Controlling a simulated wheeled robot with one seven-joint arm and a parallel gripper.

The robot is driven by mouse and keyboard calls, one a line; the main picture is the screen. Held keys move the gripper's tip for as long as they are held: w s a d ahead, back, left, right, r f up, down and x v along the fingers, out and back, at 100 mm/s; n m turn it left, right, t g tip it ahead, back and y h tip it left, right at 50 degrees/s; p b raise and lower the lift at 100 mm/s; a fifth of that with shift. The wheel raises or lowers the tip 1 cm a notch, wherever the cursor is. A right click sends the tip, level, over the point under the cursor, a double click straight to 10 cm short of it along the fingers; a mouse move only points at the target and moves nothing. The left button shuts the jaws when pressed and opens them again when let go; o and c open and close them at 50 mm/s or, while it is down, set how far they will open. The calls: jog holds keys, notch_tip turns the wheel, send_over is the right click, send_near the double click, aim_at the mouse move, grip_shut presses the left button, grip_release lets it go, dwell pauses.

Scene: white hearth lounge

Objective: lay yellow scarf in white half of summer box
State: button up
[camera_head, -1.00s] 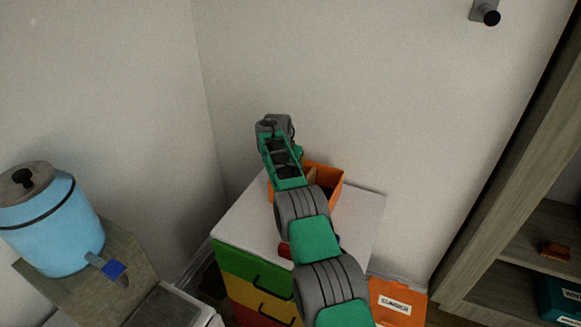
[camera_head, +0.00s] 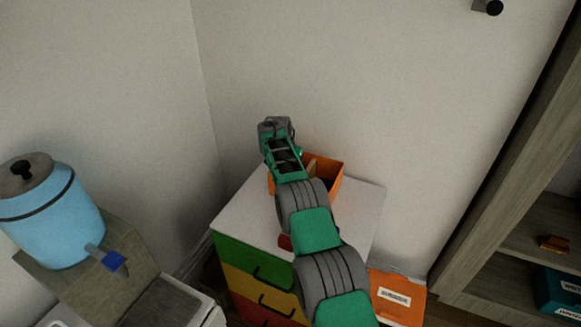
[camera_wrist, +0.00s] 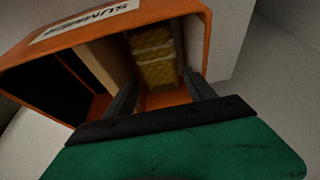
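The orange summer box (camera_head: 335,180) stands on a white cabinet top, partly hidden behind my arm. In the wrist view its orange rim (camera_wrist: 204,12) and a "SUMMER" label show. A pale divider splits it into a black half at left and a paler half at right. The yellow scarf (camera_wrist: 155,58), a folded banded bundle, is in the right half, beside a grey wall. My gripper (camera_wrist: 161,78) reaches into that half. Its fingers are apart, with the scarf just beyond their tips and orange surface visible between them. Any contact with the scarf is unclear.
The cabinet top (camera_head: 243,212) has bare room left of the box. A dark red object (camera_head: 285,242) lies by my arm. An orange labelled panel or box (camera_head: 397,299) is low beside the cabinet. A blue dispenser (camera_head: 52,220) stands left; shelves (camera_head: 545,225) stand right.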

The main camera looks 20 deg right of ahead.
notch_tip(320, 180, up, 2)
jog(key=shift+p, duration=0.85)
jog(key=shift+s+a+r+b, duration=0.1)
jog(key=shift+a+b, duration=0.1)
jog(key=shift+b, duration=0.45)
jog(key=s+a+r+n+y+b, duration=0.15)
jog(key=s+a+r, duration=0.25)
jog(key=s+r, duration=0.65)
jog(key=s+a+r+n+b, duration=0.1)
jog(key=s+a+r+n, duration=0.25)
jog(key=s+r, duration=0.65)
jog(key=s+a+f+n+y, duration=0.1)
jog(key=s+a, duration=0.3)
jog(key=s, duration=0.7)
jog(key=s+a+f+n+t, duration=0.1)
jog(key=s+a+f+n, duration=0.1)
jog(key=s, duration=0.9)
jog(key=shift+s+a+f+n+t+y, duration=0.25)
jog(key=shift+s+a+n+y, duration=0.2)
jog(key=shift+a, duration=0.7)
